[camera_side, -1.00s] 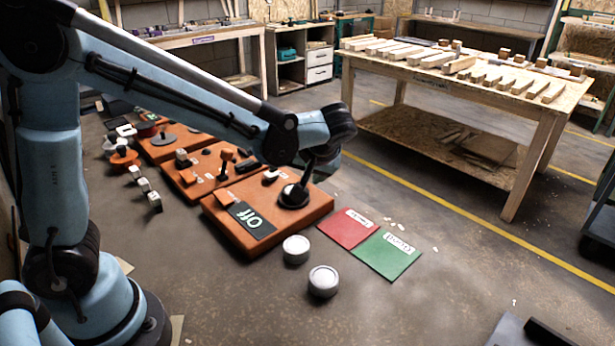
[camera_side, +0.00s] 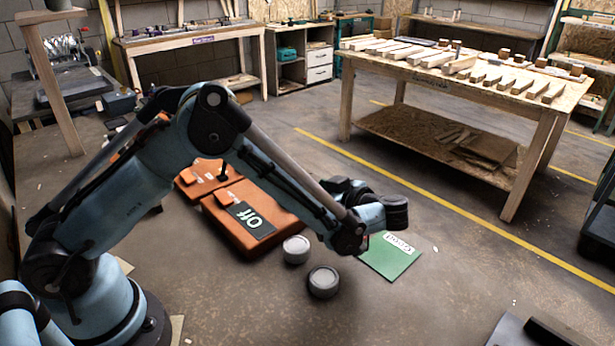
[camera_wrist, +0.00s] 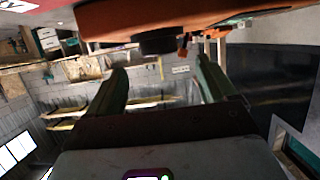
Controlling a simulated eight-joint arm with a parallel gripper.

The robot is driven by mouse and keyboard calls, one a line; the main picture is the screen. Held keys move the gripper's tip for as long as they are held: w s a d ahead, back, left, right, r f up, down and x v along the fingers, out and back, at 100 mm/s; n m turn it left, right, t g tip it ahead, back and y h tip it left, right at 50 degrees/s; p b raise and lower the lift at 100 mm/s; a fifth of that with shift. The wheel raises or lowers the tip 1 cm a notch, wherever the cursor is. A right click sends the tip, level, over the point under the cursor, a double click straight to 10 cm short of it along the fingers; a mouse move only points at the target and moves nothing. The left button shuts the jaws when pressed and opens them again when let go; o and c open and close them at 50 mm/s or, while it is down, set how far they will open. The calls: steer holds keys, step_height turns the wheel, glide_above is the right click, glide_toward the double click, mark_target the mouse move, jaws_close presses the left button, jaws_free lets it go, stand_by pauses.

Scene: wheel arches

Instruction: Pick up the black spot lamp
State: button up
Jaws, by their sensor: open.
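Two round puck-shaped things stand on the floor in the side view. The front one (camera_side: 323,282) looks dark-sided with a grey top; it is the likeliest spot lamp, though shade may darken it. The other puck (camera_side: 296,249) is pale, just behind and left of it. My arm's end is to the right of and above both pucks, over the cards; its fingers are not clear there. In the wrist view my gripper (camera_wrist: 162,67) is open, with nothing visible between its two green fingers. A dark round part (camera_wrist: 158,43) beside an orange body shows beyond them; I cannot tell what it is.
An orange board with an "Off" plate (camera_side: 250,220) lies left of the pucks, partly behind my arm. A green card (camera_side: 392,258) lies to their right. A wooden table (camera_side: 520,165) stands at the back right. The floor in front of the pucks is clear.

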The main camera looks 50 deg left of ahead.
steer(key=x, duration=0.5)
steer(key=shift+c, duration=0.2)
